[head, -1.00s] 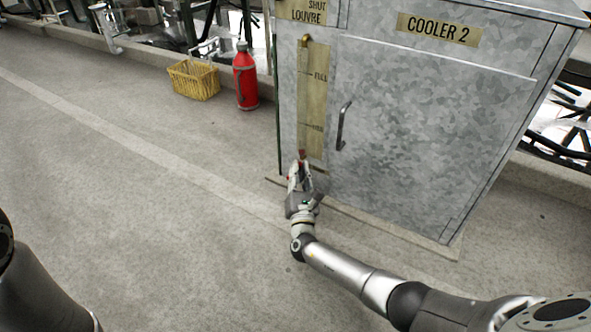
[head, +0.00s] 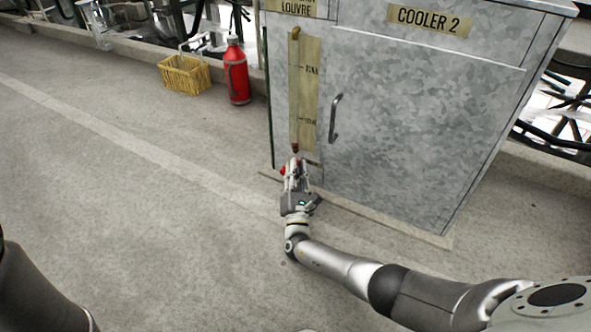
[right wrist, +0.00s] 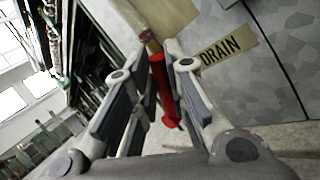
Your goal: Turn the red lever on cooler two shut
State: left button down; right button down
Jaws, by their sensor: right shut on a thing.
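Cooler two (head: 410,110) is a grey metal cabinet with a "COOLER 2" label (head: 430,20). The red lever (right wrist: 163,85) hangs below a brass fitting (right wrist: 153,44) at the foot of the gauge strip, beside a "DRAIN" label (right wrist: 229,47). My right gripper (head: 294,166) is at the lower left corner of the cabinet, its fingers shut on the red lever, which lies between them in the right wrist view. In the head view only a bit of red shows beside the fingers. My left gripper is out of view.
The cabinet door handle (head: 335,118) stands out right of the gauge strip (head: 305,90). A red bottle (head: 237,75) and a yellow basket (head: 185,75) stand at the back left.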

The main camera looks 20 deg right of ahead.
jog(key=c, duration=1.7)
grip_release()
jog(key=shift+r, duration=0.15)
jog(key=shift+r, duration=4.85)
